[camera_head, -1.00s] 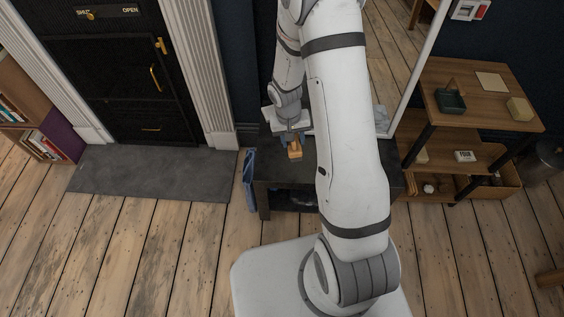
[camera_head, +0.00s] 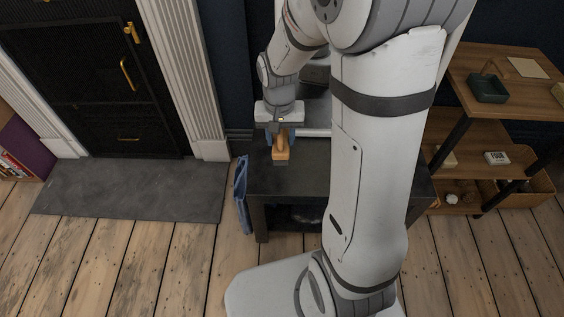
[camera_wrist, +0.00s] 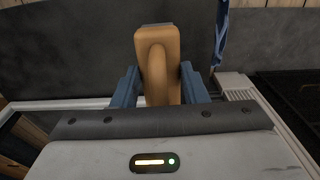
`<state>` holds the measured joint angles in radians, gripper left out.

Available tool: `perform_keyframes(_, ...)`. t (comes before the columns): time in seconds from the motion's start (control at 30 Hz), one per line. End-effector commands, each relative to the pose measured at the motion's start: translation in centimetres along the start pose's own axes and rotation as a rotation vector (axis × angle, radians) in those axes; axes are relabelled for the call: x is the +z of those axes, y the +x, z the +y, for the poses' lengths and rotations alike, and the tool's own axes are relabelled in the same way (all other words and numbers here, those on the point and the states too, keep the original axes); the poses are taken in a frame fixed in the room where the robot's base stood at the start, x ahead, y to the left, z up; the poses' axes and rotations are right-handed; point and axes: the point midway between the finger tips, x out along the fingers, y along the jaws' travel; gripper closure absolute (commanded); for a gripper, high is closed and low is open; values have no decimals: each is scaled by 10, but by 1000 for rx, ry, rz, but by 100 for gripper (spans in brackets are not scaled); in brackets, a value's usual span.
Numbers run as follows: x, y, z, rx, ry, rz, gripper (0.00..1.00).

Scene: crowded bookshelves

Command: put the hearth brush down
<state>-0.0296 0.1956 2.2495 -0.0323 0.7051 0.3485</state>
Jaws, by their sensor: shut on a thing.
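The hearth brush (camera_head: 281,150) shows as a tan wooden piece in my gripper (camera_head: 280,136). In the wrist view the brush (camera_wrist: 158,60) stands between the two blue fingers of my gripper (camera_wrist: 160,88), which are shut on it. In the head view the brush is over or at the dark low table (camera_head: 290,184). I cannot tell whether it touches the top. Its bristles are not clearly visible.
A blue cloth (camera_head: 242,195) hangs at the table's left side. A grey hearth slab (camera_head: 130,190) lies before the black stove (camera_head: 95,80). A wooden shelf unit (camera_head: 480,150) with a dark green tray (camera_head: 488,88) stands at right. The table's front left top looks bare.

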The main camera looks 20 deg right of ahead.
Motion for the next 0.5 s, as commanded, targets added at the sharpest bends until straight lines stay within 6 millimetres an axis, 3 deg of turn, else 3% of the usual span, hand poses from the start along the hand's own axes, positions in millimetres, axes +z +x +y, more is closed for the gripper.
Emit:
perform_keyframes(0.1,-1,25,2,1,7,-3,89)
perform_keyframes(0.27,-2,39,4,0,12,0,89)
perform_keyframes(0.5,-2,78,4,1,14,-2,89)
